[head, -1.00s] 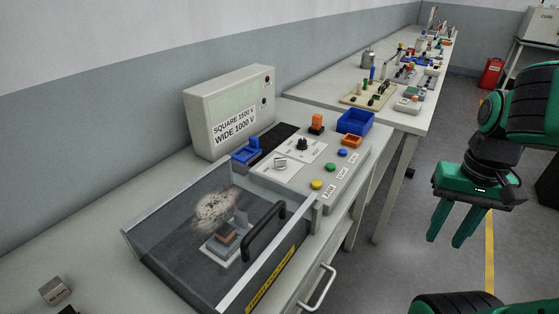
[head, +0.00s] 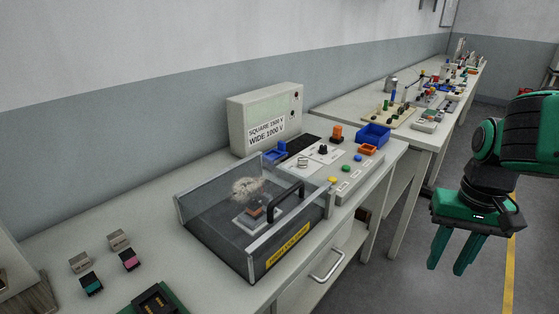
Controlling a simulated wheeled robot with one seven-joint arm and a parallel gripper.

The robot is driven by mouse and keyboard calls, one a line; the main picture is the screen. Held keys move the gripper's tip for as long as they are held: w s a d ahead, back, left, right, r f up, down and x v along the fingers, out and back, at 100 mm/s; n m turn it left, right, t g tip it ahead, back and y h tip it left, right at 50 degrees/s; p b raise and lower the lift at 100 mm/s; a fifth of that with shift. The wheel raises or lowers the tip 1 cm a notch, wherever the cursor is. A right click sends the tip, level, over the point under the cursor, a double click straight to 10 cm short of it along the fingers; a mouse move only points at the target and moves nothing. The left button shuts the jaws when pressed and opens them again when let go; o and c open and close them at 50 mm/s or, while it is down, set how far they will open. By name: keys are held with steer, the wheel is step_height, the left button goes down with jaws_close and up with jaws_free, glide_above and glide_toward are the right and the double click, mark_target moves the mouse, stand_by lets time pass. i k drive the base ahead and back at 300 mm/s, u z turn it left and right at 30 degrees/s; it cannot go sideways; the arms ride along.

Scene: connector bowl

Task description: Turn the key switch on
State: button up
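The control panel (head: 362,178) is a light sloped box on the bench. It carries a black knob (head: 322,150) and a small silver part (head: 302,162) on pale plates; I cannot tell at this size which is the key switch, or its position. Yellow (head: 332,180), green (head: 345,168) and blue (head: 357,158) buttons sit along its front. My gripper (head: 450,266) hangs fingers down at the right, over the floor in the picture. Its two green fingers are apart with nothing between them. It is well away from the panel.
A clear-lidded box (head: 215,236) with a black handle stands left of the panel. A labelled grey unit (head: 266,118) stands behind. A blue bin (head: 373,134) is at the panel's far end. Small connectors (head: 91,283) lie at the near left. The floor aisle at right is open.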

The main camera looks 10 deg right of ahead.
mark_target(302, 162)
steer(key=u, duration=1.3)
steer(key=k, duration=0.55)
steer(key=z, duration=1.15)
steer(key=i, duration=1)
